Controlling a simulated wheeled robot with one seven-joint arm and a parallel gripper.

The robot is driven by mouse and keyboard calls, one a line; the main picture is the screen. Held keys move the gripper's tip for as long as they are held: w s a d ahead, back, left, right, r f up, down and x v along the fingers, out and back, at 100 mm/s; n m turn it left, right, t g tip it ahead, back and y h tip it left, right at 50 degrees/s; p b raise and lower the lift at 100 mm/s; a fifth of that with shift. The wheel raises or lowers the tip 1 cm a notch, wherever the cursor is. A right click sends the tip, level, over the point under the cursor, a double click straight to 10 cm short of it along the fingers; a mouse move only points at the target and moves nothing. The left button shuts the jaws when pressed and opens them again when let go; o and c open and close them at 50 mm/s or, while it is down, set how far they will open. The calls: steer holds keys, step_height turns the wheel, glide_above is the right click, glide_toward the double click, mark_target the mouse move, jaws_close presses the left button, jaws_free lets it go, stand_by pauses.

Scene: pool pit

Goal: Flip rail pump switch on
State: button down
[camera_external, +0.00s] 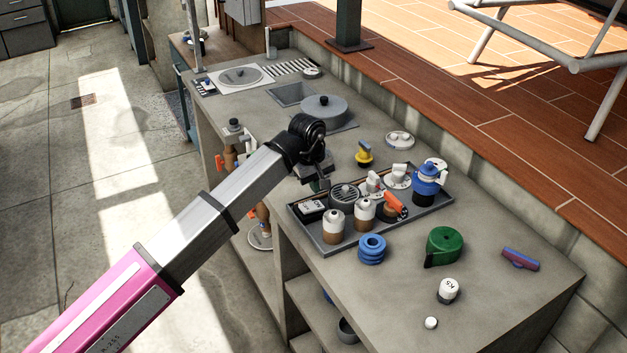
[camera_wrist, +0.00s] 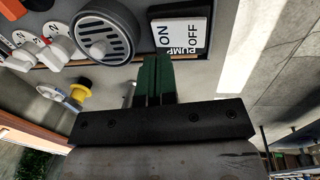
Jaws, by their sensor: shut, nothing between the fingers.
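The pump switch (camera_wrist: 181,30) is a white rocker plate in a black frame, marked ON, OFF and PUMP, and it fills the top middle of the wrist view. In the outside view the switch (camera_external: 311,208) sits at the left end of the grey tray (camera_external: 327,246). I cannot tell which side of the rocker is pressed. My gripper (camera_wrist: 158,62) has dark green fingers closed together, with nothing between them. Its tips appear just below the ON side in the wrist view; contact is not clear. In the outside view my gripper (camera_external: 319,184) is above the tray's left back corner.
A round grey grille (camera_wrist: 106,34) is beside the switch, then white valve knobs (camera_wrist: 58,42). The tray also holds white-and-brown bottles (camera_external: 334,227) and a blue-topped bottle (camera_external: 426,180). A yellow-knobbed fitting (camera_external: 364,154) stands behind.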

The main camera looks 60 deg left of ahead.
mark_target(320, 204)
step_height(320, 204, up, 10)
steer(key=w, duration=0.1)
steer(key=shift+w, duration=0.2)
steer(key=shift+s+f, duration=0.1)
steer(key=shift+f, duration=0.1)
steer(key=s+d+f+m+g, duration=0.1)
steer(key=s+d+f+m, duration=0.2)
steer(key=s+f, duration=0.3)
steer(key=s+d+f+m+y, duration=0.1)
steer(key=s+d+f+m, duration=0.25)
steer(key=f, duration=0.45)
steer(key=s+d+f+m+g, duration=0.1)
steer(key=s+d+f+m, duration=0.1)
steer(key=s+f+m, duration=0.35)
steer(key=s+d+f+m, duration=0.2)
steer(key=s+d+f, duration=0.2)
steer(key=f, duration=0.6)
steer(key=s+d+f+m, duration=0.2)
steer(key=s+d+f, duration=0.2)
steer(key=f, duration=0.7)
steer(key=s+d+f+m+h, duration=0.1)
steer(key=s+d+f, duration=0.3)
steer(key=d+f, duration=0.4)
step_height(320, 204, down, 3)
steer(key=shift+s+f+m, duration=0.15)
steer(key=shift+m, duration=0.35)
steer(key=shift+t, duration=0.3)
